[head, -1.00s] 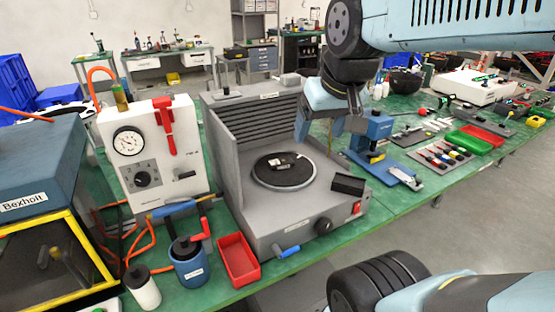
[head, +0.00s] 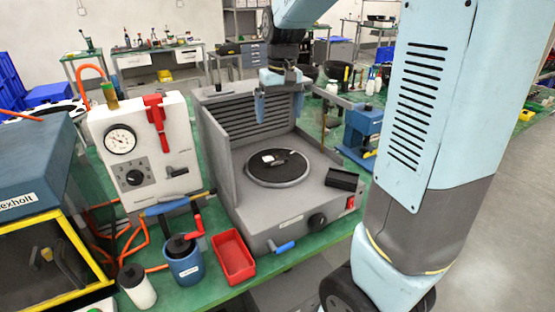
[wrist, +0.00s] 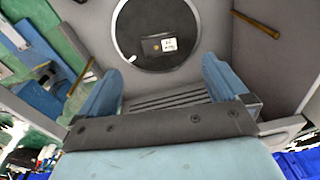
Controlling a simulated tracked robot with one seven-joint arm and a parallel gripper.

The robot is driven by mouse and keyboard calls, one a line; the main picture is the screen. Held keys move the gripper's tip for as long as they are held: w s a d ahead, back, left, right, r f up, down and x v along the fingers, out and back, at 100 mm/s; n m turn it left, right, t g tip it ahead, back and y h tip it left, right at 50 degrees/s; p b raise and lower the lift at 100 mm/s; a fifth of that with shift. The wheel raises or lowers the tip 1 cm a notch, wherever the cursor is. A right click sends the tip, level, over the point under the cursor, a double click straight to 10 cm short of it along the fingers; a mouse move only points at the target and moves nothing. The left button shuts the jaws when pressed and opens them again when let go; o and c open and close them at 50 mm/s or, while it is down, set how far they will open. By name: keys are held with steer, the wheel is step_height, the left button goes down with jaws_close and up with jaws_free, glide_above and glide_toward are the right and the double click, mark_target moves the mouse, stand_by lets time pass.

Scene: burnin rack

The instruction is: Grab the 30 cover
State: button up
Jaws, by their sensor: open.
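A small dark piece with a white label (head: 277,157) lies on the black round plate (head: 262,177) of the grey rack unit. It may be the 30 cover; the label is too small to read with certainty. In the wrist view the dark piece hardly stands out from the plate, but its white label (wrist: 169,44) shows. My gripper (head: 279,105) is open and empty, above the rear of the unit near its slotted back wall. In the wrist view my gripper (wrist: 161,82) has its blue fingers spread wide, with the plate beyond them.
The grey unit (head: 288,228) has a tall left wall and slotted back wall. A black block (head: 343,179) sits at its right front. A red tray (head: 233,257), a blue pot (head: 184,262) and a white gauge box (head: 136,175) stand left. A blue press (head: 362,128) stands right.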

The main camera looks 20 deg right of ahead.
step_height(320, 180, down, 2)
steer(key=w, duration=0.3)
glide_above(275, 158)
steer(key=shift+g, duration=0.4)
steer(key=f, duration=0.8)
steer(key=shift+s+a+f, duration=0.1)
steer(key=shift+s+f, duration=0.2)
steer(key=shift+w+f, duration=0.15)
steer(key=shift+f, duration=1.2)
steer(key=shift+w+f, duration=0.1)
steer(key=shift+f, duration=1.2)
steer(key=shift+c, duration=0.5)
steer(key=c, duration=0.8)
steer(key=shift+c, duration=0.2)
steer(key=shift+r, duration=0.15)
